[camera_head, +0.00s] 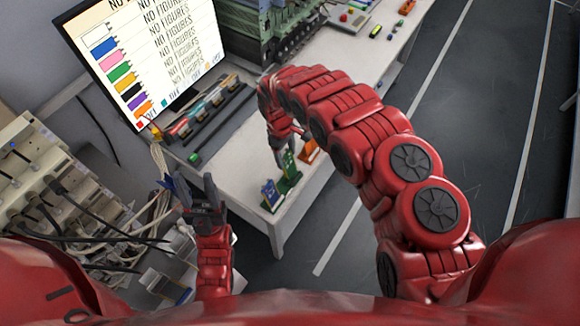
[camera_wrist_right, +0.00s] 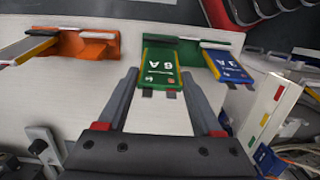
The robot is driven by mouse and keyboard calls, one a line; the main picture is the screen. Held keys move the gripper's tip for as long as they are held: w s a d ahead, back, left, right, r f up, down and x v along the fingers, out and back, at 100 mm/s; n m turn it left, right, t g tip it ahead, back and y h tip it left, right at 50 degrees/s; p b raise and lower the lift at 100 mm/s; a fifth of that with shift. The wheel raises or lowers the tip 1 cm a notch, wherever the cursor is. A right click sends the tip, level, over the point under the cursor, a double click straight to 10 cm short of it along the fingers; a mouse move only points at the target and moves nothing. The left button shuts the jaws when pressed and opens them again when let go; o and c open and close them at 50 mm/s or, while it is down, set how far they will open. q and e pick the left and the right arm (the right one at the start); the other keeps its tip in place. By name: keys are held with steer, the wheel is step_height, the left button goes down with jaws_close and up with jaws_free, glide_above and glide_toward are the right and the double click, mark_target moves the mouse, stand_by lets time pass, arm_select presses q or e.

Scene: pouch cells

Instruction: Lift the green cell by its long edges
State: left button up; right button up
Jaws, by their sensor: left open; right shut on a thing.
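The green cell (camera_wrist_right: 162,68), marked "6 A", stands in a green holder (camera_wrist_right: 190,52) in the right wrist view, its two dark tabs toward the gripper. My right gripper (camera_wrist_right: 159,82) is shut on it, with one finger along each long edge. In the head view, my right gripper (camera_head: 290,148) is at the green holder (camera_head: 288,180) near the table's front corner, and the cell is hard to make out. My left gripper (camera_head: 193,188) is open and empty, away from the cells.
A blue cell (camera_wrist_right: 228,67), marked "3 A", stands close beside the green one. An orange holder (camera_wrist_right: 92,46) is on the other side. The white table (camera_head: 240,165) carries a monitor (camera_head: 150,60) and a dark rack (camera_head: 225,108). A cabled panel (camera_head: 40,190) stands at left.

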steer(key=shift+w+a+r+p, duration=0.15)
steer(key=shift+r+p, duration=0.05)
steer(key=shift+r, duration=0.5)
steer(key=shift+w+a+r+p, duration=0.15)
steer(key=shift+r+p, duration=0.05)
steer(key=shift+r, duration=0.5)
steer(key=shift+w+a+r+p, duration=0.15)
steer(key=shift+r+p, duration=0.05)
steer(key=shift+r, duration=0.5)
